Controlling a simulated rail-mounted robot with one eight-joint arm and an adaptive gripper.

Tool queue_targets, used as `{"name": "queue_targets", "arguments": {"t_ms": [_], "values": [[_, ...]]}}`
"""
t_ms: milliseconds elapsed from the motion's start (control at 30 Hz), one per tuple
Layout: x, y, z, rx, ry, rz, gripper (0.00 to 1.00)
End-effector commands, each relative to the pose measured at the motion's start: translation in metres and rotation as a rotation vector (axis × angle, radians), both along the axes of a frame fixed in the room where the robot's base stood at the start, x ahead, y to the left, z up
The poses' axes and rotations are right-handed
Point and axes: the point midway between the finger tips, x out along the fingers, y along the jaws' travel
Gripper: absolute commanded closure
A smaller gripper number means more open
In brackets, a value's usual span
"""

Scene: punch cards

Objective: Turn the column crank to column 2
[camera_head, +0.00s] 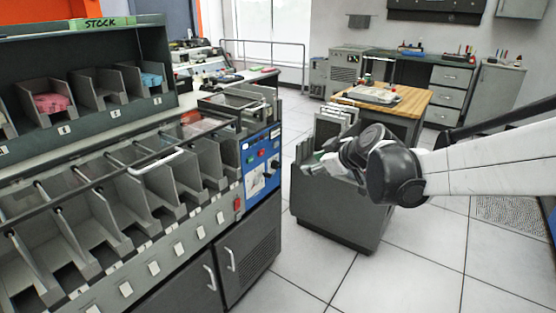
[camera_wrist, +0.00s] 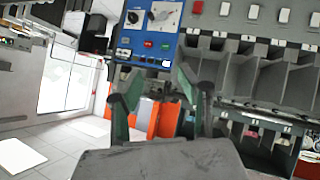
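The blue control panel (camera_head: 256,172) is on the right end of the grey card sorter in the head view. It has a white plate with a dark handle (camera_head: 271,166), which may be the column crank; its setting is too small to read. In the wrist view the panel (camera_wrist: 124,42) is at the top, with the white plate and its dark handle (camera_wrist: 161,15) and a black knob (camera_wrist: 133,17) beside it. My gripper (camera_wrist: 154,90) is open and empty, with its fingers apart below the panel in the picture. In the head view my gripper (camera_head: 318,160) is right of the panel, apart from it.
The sorter's row of open grey pockets (camera_head: 130,205) runs left of the panel. A grey card cart (camera_head: 335,215) stands below my arm. A wooden-topped cabinet (camera_head: 405,100) is behind. Tiled floor (camera_head: 430,260) is clear at the lower right.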

Motion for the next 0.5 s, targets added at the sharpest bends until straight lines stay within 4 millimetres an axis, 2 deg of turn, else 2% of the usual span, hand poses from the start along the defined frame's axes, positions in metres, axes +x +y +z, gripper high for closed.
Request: {"name": "queue_targets", "arguments": {"t_ms": [33,200,367,500], "values": [[0.018,0.006,-0.012,-0.007,-0.03,0.027,0.64],[0.068,0.023,-0.045,-0.045,-0.15,0.121,0.64],[0.111,0.038,-0.082,-0.082,-0.268,0.192,0.64],[0.144,0.051,-0.12,-0.119,-0.373,0.246,0.64]]}}
